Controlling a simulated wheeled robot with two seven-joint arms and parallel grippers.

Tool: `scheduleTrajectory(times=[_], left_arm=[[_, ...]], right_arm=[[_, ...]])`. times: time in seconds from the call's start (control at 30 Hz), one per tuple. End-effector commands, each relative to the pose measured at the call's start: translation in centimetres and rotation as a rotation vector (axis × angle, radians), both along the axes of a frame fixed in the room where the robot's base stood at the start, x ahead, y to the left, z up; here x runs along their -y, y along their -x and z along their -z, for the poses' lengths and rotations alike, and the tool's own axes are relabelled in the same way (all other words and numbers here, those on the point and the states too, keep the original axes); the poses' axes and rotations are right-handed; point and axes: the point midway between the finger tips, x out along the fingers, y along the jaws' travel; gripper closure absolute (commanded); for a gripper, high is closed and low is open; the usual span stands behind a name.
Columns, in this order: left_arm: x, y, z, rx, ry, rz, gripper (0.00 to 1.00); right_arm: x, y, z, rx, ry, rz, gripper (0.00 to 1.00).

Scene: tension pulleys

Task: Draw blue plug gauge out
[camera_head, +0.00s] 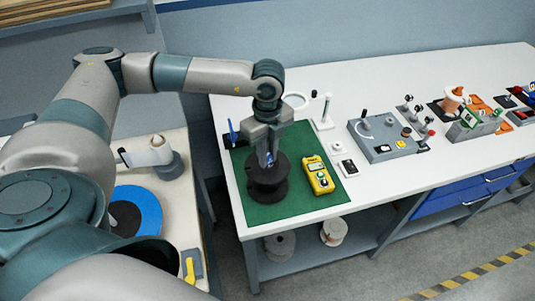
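My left gripper (268,160) points down right over a black spool (267,186) that stands on a green mat (295,206). A small bit of blue, which looks like the blue plug gauge (269,157), shows between the fingertips at the top of the spool. The fingers hide most of it, and I cannot tell whether they are closed on it or how deep it sits in the spool. My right gripper is not in view.
A yellow meter (319,175) lies right of the spool. A blue upright handle (232,131) on a dark base stands behind left. A grey control box (385,137) and a white stand (325,114) are further right. The mat's front is clear.

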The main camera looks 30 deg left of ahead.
Motion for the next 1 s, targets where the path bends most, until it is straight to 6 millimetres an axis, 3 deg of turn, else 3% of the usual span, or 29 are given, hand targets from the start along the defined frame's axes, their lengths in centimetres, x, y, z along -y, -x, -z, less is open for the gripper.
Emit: scheduleTrajectory(times=[1.0], left_arm=[[0.0,0.0,-1.3,0.0,0.0,0.0,1.0]], right_arm=[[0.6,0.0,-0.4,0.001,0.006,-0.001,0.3]])
